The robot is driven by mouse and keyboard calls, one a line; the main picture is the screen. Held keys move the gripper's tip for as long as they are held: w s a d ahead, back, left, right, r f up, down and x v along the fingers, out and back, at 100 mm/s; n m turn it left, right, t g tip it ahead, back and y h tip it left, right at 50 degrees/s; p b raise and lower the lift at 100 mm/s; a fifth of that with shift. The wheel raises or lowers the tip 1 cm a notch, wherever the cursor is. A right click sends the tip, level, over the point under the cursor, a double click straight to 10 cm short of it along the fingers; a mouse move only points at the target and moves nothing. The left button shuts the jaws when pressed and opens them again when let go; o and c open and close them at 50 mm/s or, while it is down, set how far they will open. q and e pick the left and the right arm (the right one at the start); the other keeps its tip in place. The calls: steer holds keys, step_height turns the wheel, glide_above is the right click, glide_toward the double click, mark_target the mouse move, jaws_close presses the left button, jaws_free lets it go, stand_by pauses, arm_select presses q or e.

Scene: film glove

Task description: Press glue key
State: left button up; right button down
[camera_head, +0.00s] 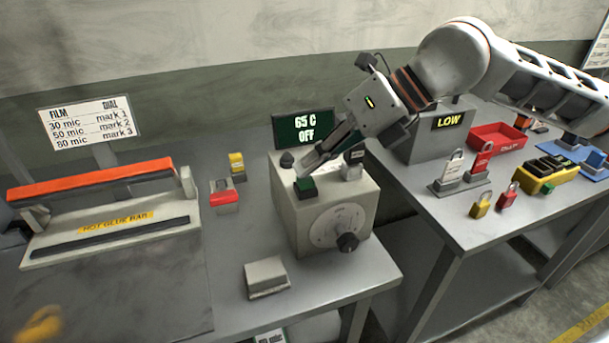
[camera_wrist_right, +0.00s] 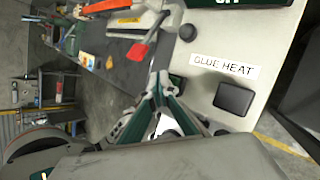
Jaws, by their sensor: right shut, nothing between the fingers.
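A grey control box (camera_head: 290,215) stands on the bench with a green key (camera_head: 306,188) at its front left corner. In the wrist view, a green patch (camera_wrist_right: 176,82), seemingly this key, shows at the fingertips. My right gripper (camera_head: 308,168) is shut and empty, reaching down from the upper right with its tips right at the green key; I cannot tell whether they touch it. The wrist view shows the fingers (camera_wrist_right: 163,85) beside a "GLUE HEAT" label (camera_wrist_right: 225,66) and a dark key (camera_wrist_right: 235,98). The display (camera_head: 304,130) reads "65 C OFF". My left gripper is not in view.
A black knob (camera_head: 287,159) stands at the box's back left and a dial (camera_head: 347,242) on its front. A red-topped block (camera_head: 224,197) and a grey block (camera_head: 266,277) sit nearby. Padlocks (camera_head: 482,204) are on the right bench.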

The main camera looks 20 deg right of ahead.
mark_target(310, 178)
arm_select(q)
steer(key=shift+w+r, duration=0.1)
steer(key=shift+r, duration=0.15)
arm_select(e)
steer(key=shift+r, duration=0.3)
steer(key=shift+r+p, duration=1.65)
steer(key=shift+r, duration=1.4)
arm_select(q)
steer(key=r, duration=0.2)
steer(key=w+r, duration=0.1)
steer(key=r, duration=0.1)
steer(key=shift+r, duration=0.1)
